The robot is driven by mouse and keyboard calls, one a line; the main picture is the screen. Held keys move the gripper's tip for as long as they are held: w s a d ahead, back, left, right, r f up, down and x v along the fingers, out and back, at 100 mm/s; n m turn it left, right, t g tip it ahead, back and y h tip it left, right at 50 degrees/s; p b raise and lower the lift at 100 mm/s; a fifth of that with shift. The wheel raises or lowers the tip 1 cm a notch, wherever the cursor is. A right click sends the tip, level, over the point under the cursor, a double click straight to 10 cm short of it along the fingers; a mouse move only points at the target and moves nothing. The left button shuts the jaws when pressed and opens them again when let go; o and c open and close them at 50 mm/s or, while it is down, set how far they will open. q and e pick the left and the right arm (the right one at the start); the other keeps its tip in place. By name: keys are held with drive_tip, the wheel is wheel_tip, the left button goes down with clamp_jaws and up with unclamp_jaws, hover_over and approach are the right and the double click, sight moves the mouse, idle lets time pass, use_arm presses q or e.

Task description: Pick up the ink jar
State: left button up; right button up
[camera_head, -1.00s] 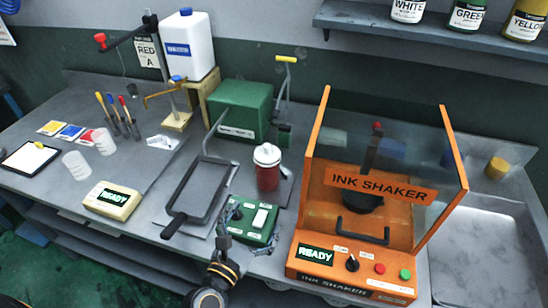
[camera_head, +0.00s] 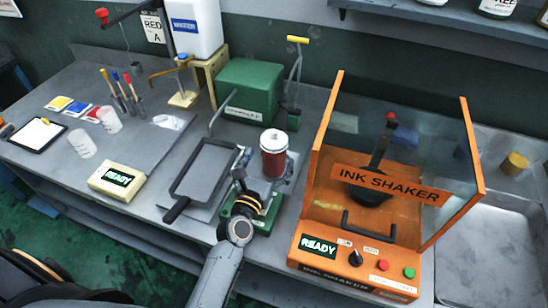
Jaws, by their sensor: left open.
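The ink jar (camera_head: 274,163) is a dark red jar with a white lid. It stands upright on the bench, between the green box and the orange ink shaker. I see no hold on the jar. My right gripper is not in view.
The orange ink shaker (camera_head: 312,218) with clear panels stands to the right of the jar. A black-framed tray (camera_head: 180,187) lies to the left, and a green box (camera_head: 247,84) stands behind. A cream READY box (camera_head: 117,179) sits farther left.

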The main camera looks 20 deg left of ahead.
use_arm(q)
drive_tip(key=w, duration=0.4)
drive_tip(key=shift+a+f, duration=0.15)
drive_tip(key=shift+w, duration=0.25)
drive_tip(key=shift+s, duration=0.15)
drive_tip(key=shift+c, duration=0.7)
drive_tip(key=c, duration=1.4)
drive_tip(key=shift+c, duration=1.3)
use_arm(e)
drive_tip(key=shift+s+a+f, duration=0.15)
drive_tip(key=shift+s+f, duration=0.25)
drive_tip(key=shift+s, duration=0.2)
use_arm(q)
drive_tip(key=shift+r, duration=0.25)
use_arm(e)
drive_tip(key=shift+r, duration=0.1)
